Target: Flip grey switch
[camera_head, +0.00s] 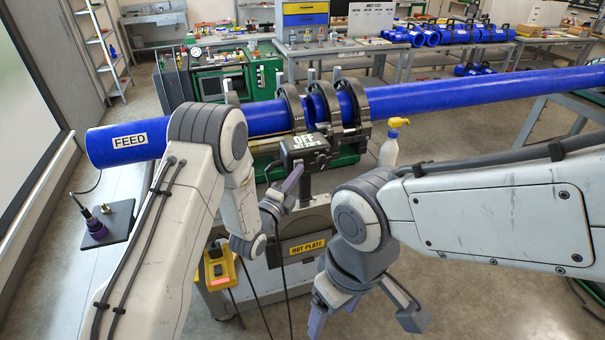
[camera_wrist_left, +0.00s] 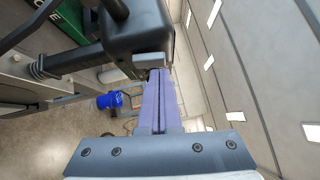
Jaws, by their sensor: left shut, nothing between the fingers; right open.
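A dark control box (camera_head: 305,148) with a display reading "OFF" and a set value stands behind the hot plate label (camera_head: 306,247). In the left wrist view the dark box (camera_wrist_left: 138,30) is large, with a grey block (camera_wrist_left: 150,62) at its lower edge that may be the grey switch. My left gripper (camera_head: 296,174) is shut and empty just below the box. Its purple fingers (camera_wrist_left: 158,75) reach up to the grey block; I cannot tell whether they touch. In the head view the switch cannot be made out. My right gripper (camera_head: 365,314) is open and empty, lower right.
A long blue pipe (camera_head: 475,88) marked "FEED" lies across behind the box, held by dark clamps (camera_head: 325,104). A white bottle with a yellow top (camera_head: 389,152) stands right of the box. A yellow pendant (camera_head: 219,268) hangs left of the hot plate.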

